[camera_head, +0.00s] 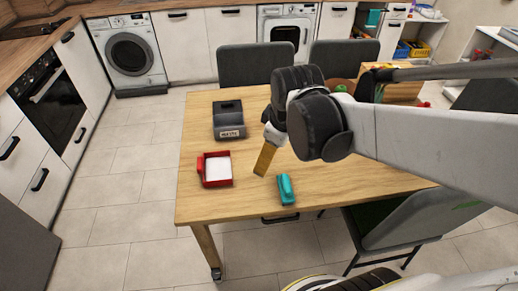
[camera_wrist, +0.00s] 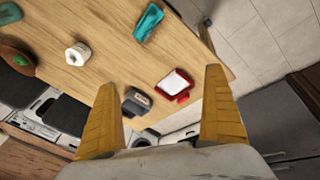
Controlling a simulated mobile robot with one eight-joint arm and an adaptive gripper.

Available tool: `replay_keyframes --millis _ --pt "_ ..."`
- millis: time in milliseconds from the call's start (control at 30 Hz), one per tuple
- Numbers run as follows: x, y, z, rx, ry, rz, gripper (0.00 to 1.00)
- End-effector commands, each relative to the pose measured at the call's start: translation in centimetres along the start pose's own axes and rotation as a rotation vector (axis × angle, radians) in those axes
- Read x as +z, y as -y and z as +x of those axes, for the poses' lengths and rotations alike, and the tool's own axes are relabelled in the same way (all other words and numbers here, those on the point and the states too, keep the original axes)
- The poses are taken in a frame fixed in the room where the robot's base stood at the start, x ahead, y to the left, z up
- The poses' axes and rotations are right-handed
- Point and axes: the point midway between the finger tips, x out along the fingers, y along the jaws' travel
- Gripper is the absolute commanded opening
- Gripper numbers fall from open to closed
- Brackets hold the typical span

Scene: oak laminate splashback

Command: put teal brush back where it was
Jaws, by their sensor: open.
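A teal object that looks like the brush (camera_head: 286,189) lies near the front edge of the wooden table, and in the wrist view it is at the top middle (camera_wrist: 148,22). My gripper (camera_head: 266,160) is above the table, up and left of the teal brush in the head view and apart from it. In the wrist view its yellow fingers (camera_wrist: 161,78) are spread wide with nothing between them. One finger is mostly hidden in the head view.
A red tray (camera_head: 204,169) with a white inside and a dark grey labelled holder (camera_head: 229,121) stand left on the table (camera_head: 240,205). The wrist view shows a white roll (camera_wrist: 77,54), a brown bowl (camera_wrist: 14,62) and another teal thing (camera_wrist: 9,14). Chairs (camera_head: 255,65) surround the table.

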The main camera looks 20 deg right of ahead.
Motion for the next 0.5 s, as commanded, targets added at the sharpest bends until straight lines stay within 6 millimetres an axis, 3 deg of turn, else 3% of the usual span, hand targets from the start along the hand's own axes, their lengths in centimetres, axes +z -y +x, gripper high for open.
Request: replay_keyframes --millis 100,200,500 --pt "0.2 2.9 -3.1 0.043 -0.096 0.210 1.00" --pt "0.5 4.7 -4.7 0.057 -0.176 0.372 1.00" --pt "1.0 7.1 -6.4 0.046 -0.295 0.608 1.00"
